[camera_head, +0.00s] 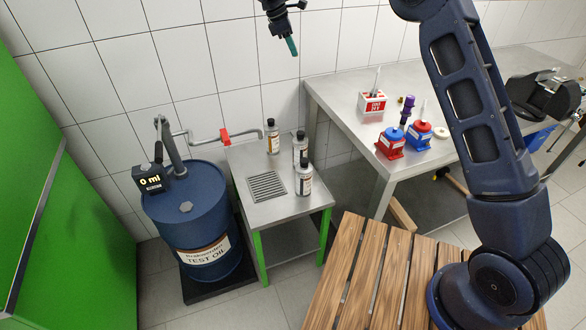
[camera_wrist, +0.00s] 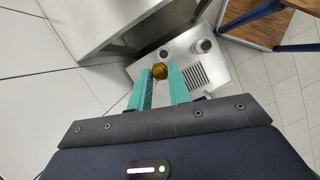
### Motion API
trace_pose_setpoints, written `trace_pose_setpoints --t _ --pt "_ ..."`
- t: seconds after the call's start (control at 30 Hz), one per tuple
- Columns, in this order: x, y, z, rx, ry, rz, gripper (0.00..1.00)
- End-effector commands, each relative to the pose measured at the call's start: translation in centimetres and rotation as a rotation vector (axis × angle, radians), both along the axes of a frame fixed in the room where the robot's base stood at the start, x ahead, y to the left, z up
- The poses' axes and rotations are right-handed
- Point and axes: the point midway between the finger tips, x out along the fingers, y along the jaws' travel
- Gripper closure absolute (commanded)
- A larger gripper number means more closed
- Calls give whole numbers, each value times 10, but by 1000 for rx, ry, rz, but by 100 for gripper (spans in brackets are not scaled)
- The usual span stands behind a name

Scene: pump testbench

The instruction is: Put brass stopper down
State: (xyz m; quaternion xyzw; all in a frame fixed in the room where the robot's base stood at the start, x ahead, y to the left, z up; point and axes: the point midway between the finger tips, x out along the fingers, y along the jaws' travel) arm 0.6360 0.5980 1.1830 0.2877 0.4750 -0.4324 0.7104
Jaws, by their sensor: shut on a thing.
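My gripper (camera_head: 292,46) hangs high in front of the tiled wall in the head view, teal fingers pointing down. In the wrist view the brass stopper (camera_wrist: 159,70) shows at the tips of the two teal fingers, which are shut on it. The stopper is too small to make out in the head view. Below is the small steel table (camera_head: 238,157) with a drain grate (camera_head: 267,187); the gripper is well above it. The steel table also shows in the wrist view (camera_wrist: 222,76).
Several bottles, one of them in front (camera_head: 304,178), stand on the small table. A blue oil drum (camera_head: 184,216) with a pipe and a display (camera_head: 151,180) is to its left. A workbench (camera_head: 340,88) with red and blue holders is to the right.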

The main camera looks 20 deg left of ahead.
Motion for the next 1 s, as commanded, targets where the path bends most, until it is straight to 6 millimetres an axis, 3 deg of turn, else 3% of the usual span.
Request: trace_pose_setpoints --t 0.27,0.47,0.67,1.0 --pt "-48 33 1 1 0 50 100" --pt "-44 29 -46 -2 2 45 100" --pt "-44 29 -109 -3 2 45 100" --pt "-44 29 -251 -3 2 46 100"
